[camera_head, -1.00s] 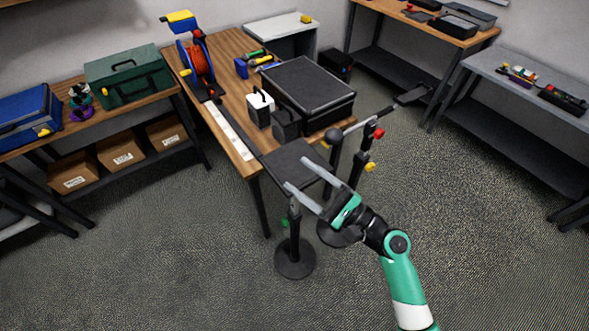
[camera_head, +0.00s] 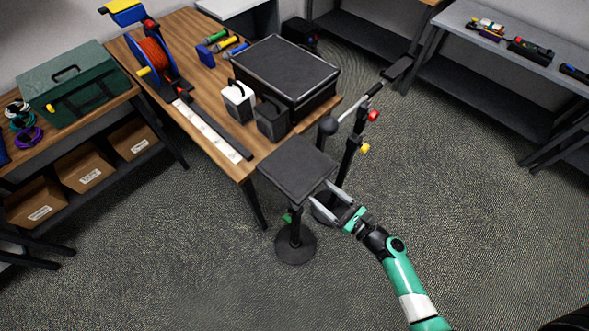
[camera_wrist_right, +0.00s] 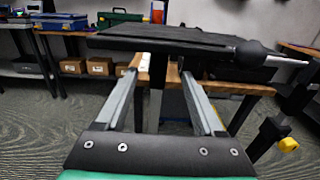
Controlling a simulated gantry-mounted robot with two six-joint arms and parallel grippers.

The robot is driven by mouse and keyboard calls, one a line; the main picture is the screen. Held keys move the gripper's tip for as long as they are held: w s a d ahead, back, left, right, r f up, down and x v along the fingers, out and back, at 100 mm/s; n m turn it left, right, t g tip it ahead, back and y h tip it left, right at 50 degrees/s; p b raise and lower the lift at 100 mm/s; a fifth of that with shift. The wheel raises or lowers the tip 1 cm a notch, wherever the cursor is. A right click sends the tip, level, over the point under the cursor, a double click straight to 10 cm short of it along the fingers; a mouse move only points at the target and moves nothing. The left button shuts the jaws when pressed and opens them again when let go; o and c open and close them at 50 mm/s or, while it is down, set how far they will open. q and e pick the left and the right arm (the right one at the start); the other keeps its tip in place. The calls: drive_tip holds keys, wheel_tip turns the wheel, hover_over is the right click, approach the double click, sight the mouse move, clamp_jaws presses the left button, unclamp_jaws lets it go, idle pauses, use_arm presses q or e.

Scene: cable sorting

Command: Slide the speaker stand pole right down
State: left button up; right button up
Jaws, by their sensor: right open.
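The speaker stand has a flat black square top plate (camera_head: 298,170), a dark upright pole (camera_head: 295,229) and a round black base (camera_head: 295,246) on the floor. A small green part (camera_head: 287,218) shows on the pole. My right gripper (camera_head: 318,192) is open at the plate's right front edge. In the right wrist view the plate (camera_wrist_right: 165,40) spans above my right gripper (camera_wrist_right: 163,68), and the pole (camera_wrist_right: 154,105) shows upright between the spread fingers. Contact with the pole cannot be told. My left gripper is not in view.
A second stand with a red knob (camera_head: 373,115) and yellow knob (camera_head: 365,148) stands close behind the gripper. The wooden table (camera_head: 185,130) carries a black case (camera_head: 285,70), a white box (camera_head: 238,100) and a cable reel (camera_head: 152,55). The front floor is clear.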

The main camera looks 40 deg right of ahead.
sight(297, 172)
drive_tip(key=w+b, duration=0.1)
drive_tip(key=w, duration=0.9)
drive_tip(key=shift+w+a+r, duration=0.1)
drive_tip(key=shift+w, duration=0.1)
drive_tip(key=shift+c, duration=0.3)
clamp_jaws()
idle(0.6)
